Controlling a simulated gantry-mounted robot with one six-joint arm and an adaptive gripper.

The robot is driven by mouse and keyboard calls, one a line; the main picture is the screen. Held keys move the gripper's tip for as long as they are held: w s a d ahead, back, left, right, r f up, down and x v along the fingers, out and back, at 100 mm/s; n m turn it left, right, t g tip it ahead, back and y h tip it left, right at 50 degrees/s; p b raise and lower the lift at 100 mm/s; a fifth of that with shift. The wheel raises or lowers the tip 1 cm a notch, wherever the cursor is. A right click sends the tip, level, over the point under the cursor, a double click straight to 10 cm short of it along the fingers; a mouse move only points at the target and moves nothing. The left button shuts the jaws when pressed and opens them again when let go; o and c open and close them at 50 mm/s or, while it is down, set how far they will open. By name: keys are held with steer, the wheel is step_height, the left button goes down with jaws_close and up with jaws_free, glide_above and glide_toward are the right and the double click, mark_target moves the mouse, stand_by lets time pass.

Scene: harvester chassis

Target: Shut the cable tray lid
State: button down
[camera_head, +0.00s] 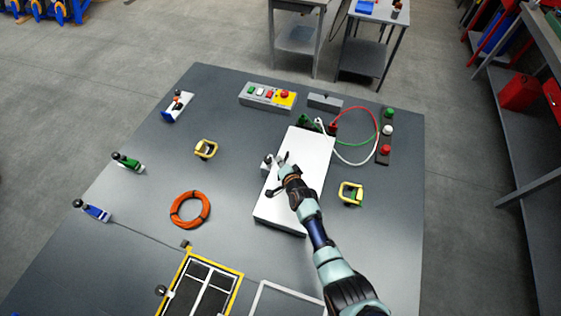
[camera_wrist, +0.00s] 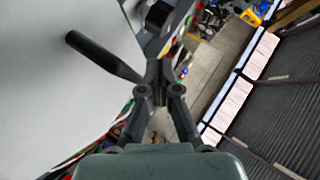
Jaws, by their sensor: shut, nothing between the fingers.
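The cable tray (camera_head: 278,223) is a long box in the middle of the bench, with a pale flat lid (camera_head: 312,150) over it. The lid also fills the upper left of the wrist view (camera_wrist: 50,70), where a dark rod-like handle (camera_wrist: 100,54) stands out from it. My gripper (camera_head: 279,164) is over the lid's left side, near small dark fittings at that edge. In the wrist view its fingers (camera_wrist: 160,72) are shut and empty, with the handle's end close beside them. I cannot tell whether they touch. My gripper and forearm hide part of the lid.
Red, green and white cables (camera_head: 352,160) loop from the tray's far end to a connector strip (camera_head: 386,137). A yellow-framed clamp (camera_head: 351,193) stands right of the tray. An orange cable coil (camera_head: 190,210) lies left, with open bench around it. A button box (camera_head: 268,96) is behind.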

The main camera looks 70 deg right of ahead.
steer(key=shift+r, duration=0.15)
steer(key=w+a+r+p, duration=0.1)
steer(key=a+r+p, duration=0.6)
steer(key=r+p, duration=0.2)
steer(key=shift+w+r, duration=0.35)
steer(key=shift+r, duration=0.45)
